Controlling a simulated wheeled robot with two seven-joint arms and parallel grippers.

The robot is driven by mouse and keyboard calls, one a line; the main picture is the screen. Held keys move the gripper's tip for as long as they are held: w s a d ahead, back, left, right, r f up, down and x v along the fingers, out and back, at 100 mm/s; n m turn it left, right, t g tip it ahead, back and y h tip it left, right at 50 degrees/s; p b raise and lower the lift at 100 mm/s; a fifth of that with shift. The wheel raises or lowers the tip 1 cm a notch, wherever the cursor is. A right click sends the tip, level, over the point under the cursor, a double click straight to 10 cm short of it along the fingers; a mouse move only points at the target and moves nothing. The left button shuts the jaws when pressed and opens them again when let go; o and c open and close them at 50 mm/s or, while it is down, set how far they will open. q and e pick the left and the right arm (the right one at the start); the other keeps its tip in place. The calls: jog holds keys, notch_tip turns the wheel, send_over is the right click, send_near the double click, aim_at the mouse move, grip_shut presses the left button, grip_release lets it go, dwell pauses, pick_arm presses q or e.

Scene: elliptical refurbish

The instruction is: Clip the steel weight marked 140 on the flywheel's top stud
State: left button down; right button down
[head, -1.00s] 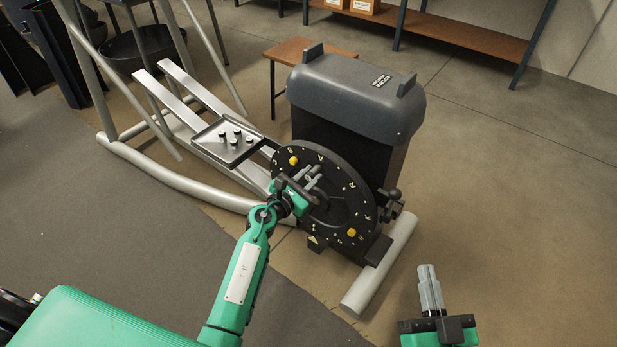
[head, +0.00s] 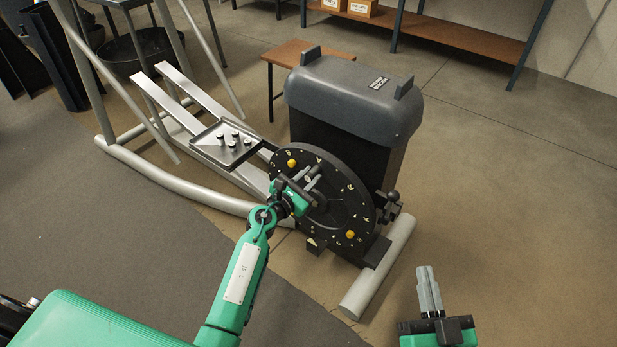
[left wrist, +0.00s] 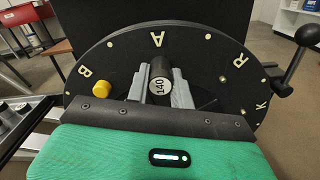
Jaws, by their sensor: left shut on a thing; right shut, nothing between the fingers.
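The black flywheel (head: 341,208) stands upright on the elliptical's front, with letters around its rim and two yellow studs or weights on its face. My left gripper (head: 312,176) is in front of the flywheel's upper part. In the left wrist view its fingers are shut on the steel weight marked 140 (left wrist: 160,84), a small cylinder facing the camera. The weight lies just below the letter A in that view. Whether it touches the flywheel, and the stud itself, I cannot tell. My right gripper (head: 429,290) is shut and empty over the floor at lower right.
A metal tray (head: 240,156) with several small cylinders sits left of the flywheel. A black knob and bracket (head: 391,203) are at the flywheel's right side. The grey housing (head: 350,95) rises behind. The floor at right is clear.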

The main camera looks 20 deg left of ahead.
pick_arm(q)
jog(key=shift+w+r, duration=0.1)
jog(key=shift+r, duration=0.05)
jog(key=c, duration=1.6)
grip_release()
jog(key=o, duration=0.5)
jog(key=shift+d, duration=0.1)
jog(key=shift+c, duration=0.2)
